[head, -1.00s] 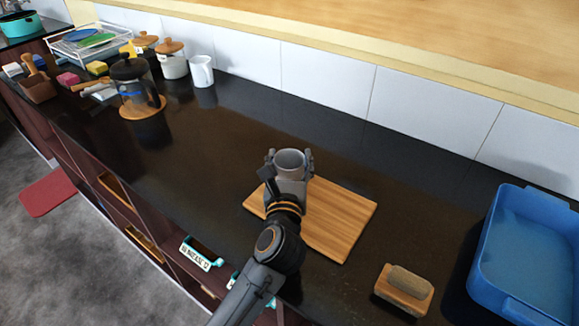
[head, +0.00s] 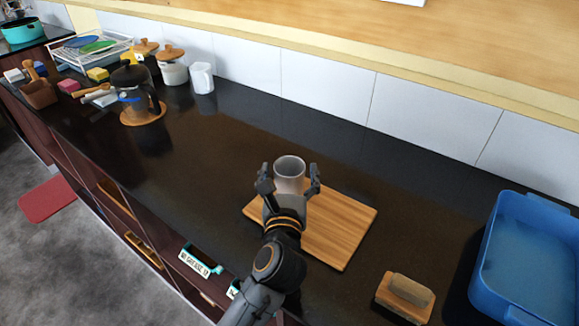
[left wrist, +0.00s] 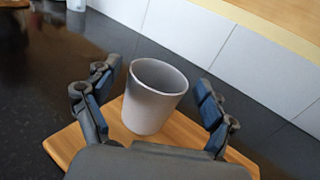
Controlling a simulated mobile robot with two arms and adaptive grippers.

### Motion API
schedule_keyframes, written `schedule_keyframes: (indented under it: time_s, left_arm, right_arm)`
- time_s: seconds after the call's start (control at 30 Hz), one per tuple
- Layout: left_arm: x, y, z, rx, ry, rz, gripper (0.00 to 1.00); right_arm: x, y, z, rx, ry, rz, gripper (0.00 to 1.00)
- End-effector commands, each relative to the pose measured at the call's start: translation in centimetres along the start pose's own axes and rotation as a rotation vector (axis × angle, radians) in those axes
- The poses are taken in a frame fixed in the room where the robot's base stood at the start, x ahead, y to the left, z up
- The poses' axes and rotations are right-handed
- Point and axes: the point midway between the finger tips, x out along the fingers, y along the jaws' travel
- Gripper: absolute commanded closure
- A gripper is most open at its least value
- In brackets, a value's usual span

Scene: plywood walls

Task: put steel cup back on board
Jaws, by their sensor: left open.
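The steel cup (head: 289,174) is grey and stands upright on the wooden board (head: 338,228), near its far left corner. In the left wrist view the cup (left wrist: 153,98) stands on the board (left wrist: 190,133), its open mouth up. My left gripper (head: 289,184) is open, with one finger on each side of the cup. In the left wrist view gaps show between the cup and both fingers of the gripper (left wrist: 150,105). The gripper hides the cup's lower front in the head view. My right gripper is not in view.
A blue tub (head: 527,262) stands at the right. A brush on a wooden block (head: 405,295) lies near the front edge. A French press (head: 133,92), a white mug (head: 202,78) and jars stand at the back left. The dark counter between is clear.

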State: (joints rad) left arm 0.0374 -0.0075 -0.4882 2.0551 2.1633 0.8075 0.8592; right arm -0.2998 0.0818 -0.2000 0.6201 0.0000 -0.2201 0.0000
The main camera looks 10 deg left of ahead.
Motion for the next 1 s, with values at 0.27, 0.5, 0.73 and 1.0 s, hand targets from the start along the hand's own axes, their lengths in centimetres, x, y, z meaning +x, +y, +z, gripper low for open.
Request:
schedule_keyframes:
  time_s: [0.27, 0.5, 0.73, 1.0]
  left_arm:
    - [-6.2, 0.0, -0.4, -0.002, 0.004, -0.001, 0.16]
    - [-9.5, 0.0, -0.2, 0.0, 0.002, -0.001, 0.16]
    - [-10.1, 0.0, 0.0, 0.0, 0.0, 0.001, 0.16]
    - [-10.1, 0.0, 0.0, 0.0, 0.0, 0.001, 0.16]
  right_arm:
    - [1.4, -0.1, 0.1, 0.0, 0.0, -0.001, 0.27]
    - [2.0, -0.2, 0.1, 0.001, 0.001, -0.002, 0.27]
    - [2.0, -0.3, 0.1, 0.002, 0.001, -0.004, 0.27]
    - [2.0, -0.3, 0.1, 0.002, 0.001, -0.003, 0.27]
